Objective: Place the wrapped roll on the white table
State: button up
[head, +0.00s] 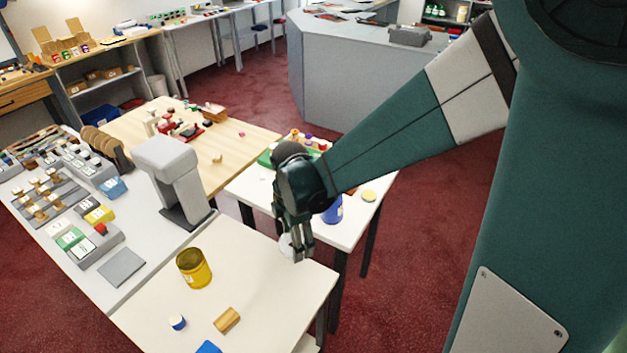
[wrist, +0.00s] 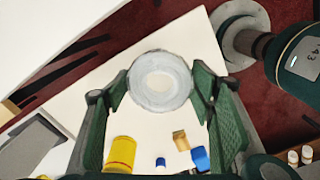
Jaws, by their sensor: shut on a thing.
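My gripper (head: 297,253) is shut on a pale round roll, which I take to be the wrapped roll (head: 286,246). In the wrist view the roll (wrist: 160,97) shows end-on as a whitish disc with a ring in it, between the two green fingers. In the head view the fingers cover much of it. It is near the far right edge of the front white table (head: 145,318), apparently above the top. I cannot tell the gap below it. A second white table (head: 247,191) stands behind my gripper.
The front table holds a yellow can (head: 194,268), a small blue-and-white cylinder (head: 177,322), a wooden block (head: 227,320) and a blue item (head: 208,347). A blue can (head: 332,212) and yellow lid (head: 369,196) stand on the second table. The front table's far right is clear.

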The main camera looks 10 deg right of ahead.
jog(key=w+d+r+n+p, duration=0.1)
jog(key=w+r+p, duration=0.1)
jog(key=w, duration=1.1)
jog(key=w+d+r+n+p, duration=0.1)
jog(key=w+d+r+p, duration=0.1)
jog(key=w, duration=1.2)
jog(key=shift+w+p, duration=0.15)
jog(key=shift+p, duration=0.3)
jog(key=shift+d, duration=0.1)
jog(key=shift+f, duration=3.1)
jog(key=shift+f, duration=0.1)
jog(key=shift+f+b, duration=0.35)
jog(key=shift+f, duration=1.45)
jog(key=shift+f, duration=0.15)
